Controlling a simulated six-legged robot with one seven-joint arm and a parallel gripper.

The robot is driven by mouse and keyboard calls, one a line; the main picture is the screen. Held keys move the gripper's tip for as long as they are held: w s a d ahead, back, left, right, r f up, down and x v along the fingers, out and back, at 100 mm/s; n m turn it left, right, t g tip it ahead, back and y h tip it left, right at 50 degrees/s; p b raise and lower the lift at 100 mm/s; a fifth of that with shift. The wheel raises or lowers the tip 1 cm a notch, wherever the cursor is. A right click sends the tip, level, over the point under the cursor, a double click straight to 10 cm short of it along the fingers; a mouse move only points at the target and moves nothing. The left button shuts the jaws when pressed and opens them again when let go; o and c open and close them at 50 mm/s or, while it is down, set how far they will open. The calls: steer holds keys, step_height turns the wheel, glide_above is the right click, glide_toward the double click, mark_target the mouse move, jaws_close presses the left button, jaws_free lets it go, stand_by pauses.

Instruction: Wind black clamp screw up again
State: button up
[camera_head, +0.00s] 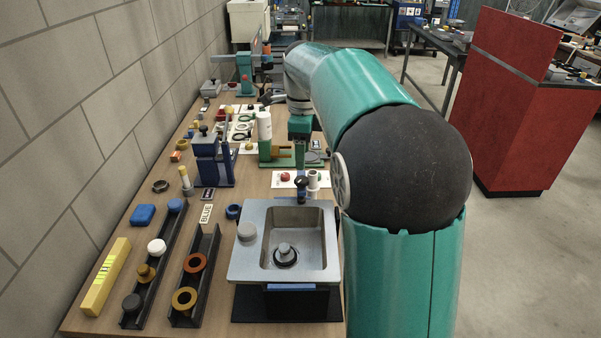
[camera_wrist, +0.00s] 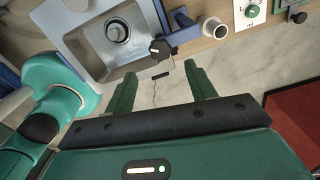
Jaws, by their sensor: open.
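The black clamp screw knob (camera_wrist: 160,50) has a white mark on its face and sits at the sink corner in the wrist view. I take the dark knob (camera_head: 301,184) behind the sink in the head view to be the same one. My gripper (camera_wrist: 160,69) is open and empty, with its two green fingers apart. The knob lies just beyond the fingertips, roughly between them in the picture; I cannot tell the height gap. A short dark bar (camera_wrist: 160,75) shows below the knob.
The grey sink (camera_head: 243,270) has a drain plug in its basin. A white pipe end (camera_wrist: 213,28) stands close to the right of the knob. Black racks (camera_head: 208,247) with rings lie left of the sink. A red cabinet (camera_head: 510,110) stands on the floor at right.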

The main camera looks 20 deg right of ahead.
mark_target(302, 179)
step_height(302, 179, down, 7)
steer(key=shift+a, duration=0.1)
steer(key=shift+w+f, duration=0.1)
steer(key=shift+w, duration=0.05)
steer(key=shift+c, duration=0.2)
